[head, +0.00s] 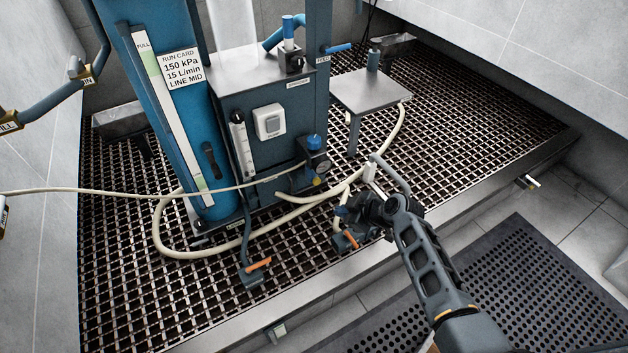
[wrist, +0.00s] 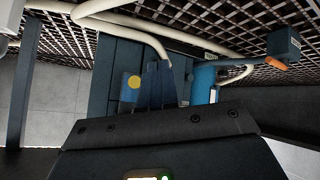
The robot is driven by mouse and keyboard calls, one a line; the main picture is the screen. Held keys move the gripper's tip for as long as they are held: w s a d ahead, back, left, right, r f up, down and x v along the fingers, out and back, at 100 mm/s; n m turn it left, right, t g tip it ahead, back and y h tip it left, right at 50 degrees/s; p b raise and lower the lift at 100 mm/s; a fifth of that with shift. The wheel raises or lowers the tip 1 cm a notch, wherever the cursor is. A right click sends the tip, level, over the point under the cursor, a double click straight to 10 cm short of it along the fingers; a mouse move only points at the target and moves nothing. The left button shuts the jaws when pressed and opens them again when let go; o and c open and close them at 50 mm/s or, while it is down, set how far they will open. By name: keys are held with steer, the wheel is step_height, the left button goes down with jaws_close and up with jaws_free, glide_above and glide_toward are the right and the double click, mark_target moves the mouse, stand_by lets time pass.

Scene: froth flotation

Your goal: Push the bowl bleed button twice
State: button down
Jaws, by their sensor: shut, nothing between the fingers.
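The yellow round button (head: 318,182), which I take to be the bowl bleed button, is at the bottom of the small blue regulator unit beside the gauge. In the wrist view the yellow button (wrist: 135,82) shows on a blue bowl, just left of my fingers. My gripper (head: 342,211) is below and right of the button in the head view. In the wrist view my gripper (wrist: 158,66) has its fingers together with nothing between them. The fingertips look apart from the button, but depth is hard to judge.
The regulator's blue knob (head: 314,142) and round gauge (head: 323,166) are above the button. Cream hoses (head: 300,197) run close by. A white switch (head: 269,121) is on the cabinet front. A small table (head: 371,95) stands behind right.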

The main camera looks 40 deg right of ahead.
mark_target(317, 182)
steer(key=w+d+b, duration=0.2)
steer(key=w+b, duration=0.1)
steer(key=w, duration=0.5)
steer(key=shift+w+d, duration=0.2)
steer(key=shift+d, duration=0.05)
stand_by(0.4)
stand_by(1.7)
steer(key=shift+w+d+f+b, duration=0.1)
steer(key=shift+w+b, duration=0.3)
